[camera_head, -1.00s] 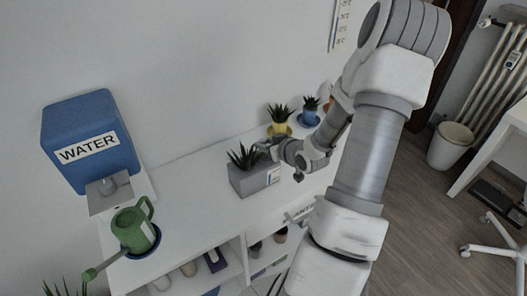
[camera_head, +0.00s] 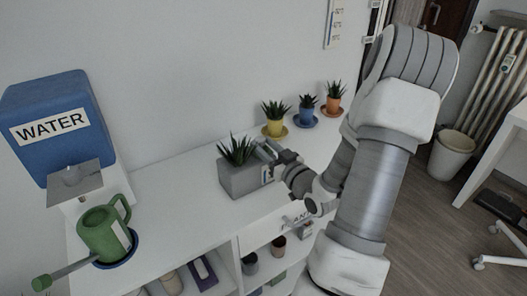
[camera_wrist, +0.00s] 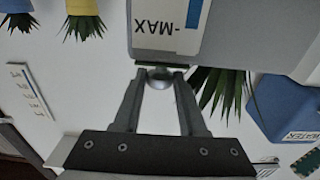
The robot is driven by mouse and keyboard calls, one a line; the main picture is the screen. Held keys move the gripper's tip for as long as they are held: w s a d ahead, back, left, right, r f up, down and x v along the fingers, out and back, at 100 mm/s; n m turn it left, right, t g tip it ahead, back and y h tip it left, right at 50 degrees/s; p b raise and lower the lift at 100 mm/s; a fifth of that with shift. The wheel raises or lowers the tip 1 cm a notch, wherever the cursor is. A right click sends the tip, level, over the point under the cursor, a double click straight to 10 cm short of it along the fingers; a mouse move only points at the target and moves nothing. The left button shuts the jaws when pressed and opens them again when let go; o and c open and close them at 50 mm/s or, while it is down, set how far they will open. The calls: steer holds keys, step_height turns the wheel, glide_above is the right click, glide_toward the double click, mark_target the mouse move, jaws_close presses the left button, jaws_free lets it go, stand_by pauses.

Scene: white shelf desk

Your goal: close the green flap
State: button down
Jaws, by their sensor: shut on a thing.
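My gripper (camera_head: 270,160) is at the right end of the grey planter box (camera_head: 236,180), on the white shelf desk. In the wrist view, my gripper (camera_wrist: 160,78) has its two fingers closed around a small round grey knob (camera_wrist: 159,80). The knob sits at the edge of the grey box (camera_wrist: 245,45), which bears a white and blue label reading "MAX" (camera_wrist: 168,22). A spiky green plant (camera_head: 238,150) grows in the box. In the head view, my gripper hides part of the box's right end.
A blue water tank (camera_head: 55,120) and a green watering can (camera_head: 103,232) stand at the left. Yellow (camera_head: 274,127), blue (camera_head: 306,108) and orange (camera_head: 333,103) potted plants stand behind. Open shelves lie below; bare desktop (camera_head: 165,180) lies between can and planter.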

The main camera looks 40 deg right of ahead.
stand_by(0.3)
steer(key=shift+c, duration=2.3)
jaws_free()
steer(key=s+a+p, duration=0.1)
steer(key=s+p, duration=0.6)
steer(key=s, duration=1)
steer(key=shift+s+f, duration=0.2)
steer(key=shift+f, duration=0.25)
